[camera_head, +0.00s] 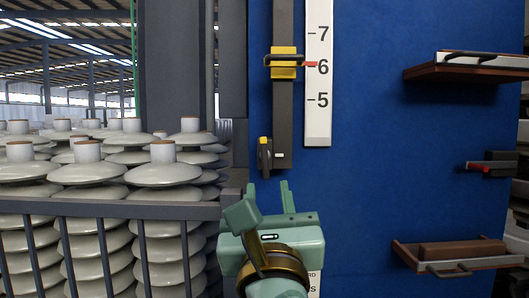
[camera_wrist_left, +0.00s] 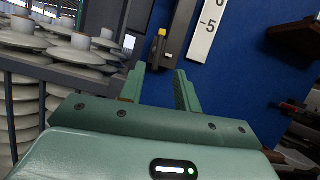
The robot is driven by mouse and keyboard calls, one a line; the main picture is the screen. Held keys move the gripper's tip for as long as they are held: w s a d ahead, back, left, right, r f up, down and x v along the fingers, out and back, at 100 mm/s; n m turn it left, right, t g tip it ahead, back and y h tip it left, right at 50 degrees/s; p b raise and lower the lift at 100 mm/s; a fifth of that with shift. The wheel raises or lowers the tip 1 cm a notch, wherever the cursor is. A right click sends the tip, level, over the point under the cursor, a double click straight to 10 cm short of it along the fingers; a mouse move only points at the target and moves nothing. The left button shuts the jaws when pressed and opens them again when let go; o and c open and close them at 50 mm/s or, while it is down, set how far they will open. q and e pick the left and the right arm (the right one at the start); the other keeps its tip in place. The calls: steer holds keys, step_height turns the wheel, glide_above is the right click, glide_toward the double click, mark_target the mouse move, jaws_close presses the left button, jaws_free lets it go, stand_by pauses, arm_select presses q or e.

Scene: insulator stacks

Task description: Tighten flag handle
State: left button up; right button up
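A dark vertical rail (camera_head: 282,120) is fixed to the blue panel. At its lower end is a small yellow and black handle (camera_head: 265,156), which looks like the flag handle; it also shows in the left wrist view (camera_wrist_left: 158,46), beyond the fingertips. A yellow slider (camera_head: 284,64) with a dark grip and a red pointer sits higher on the rail, near the 6 mark. My left gripper (camera_head: 269,192) is just below the lower handle, fingers pointing up. In the left wrist view its fingers (camera_wrist_left: 160,76) are apart with nothing between them. My right gripper is out of view.
A white scale (camera_head: 318,75) stands right of the rail. Stacked insulators (camera_head: 90,172) stand behind a grey railing (camera_head: 110,209) at left. Brown trays (camera_head: 450,255) (camera_head: 468,72) and a dark red-tipped fitting (camera_head: 492,168) are at right. The blue panel between is bare.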

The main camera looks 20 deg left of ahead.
mark_target(265, 157)
arm_select(q)
steer(key=p+x, duration=0.1)
steer(key=x, duration=1.1)
steer(key=shift+a, duration=0.1)
steer(key=shift+c, duration=0.3)
jaws_close()
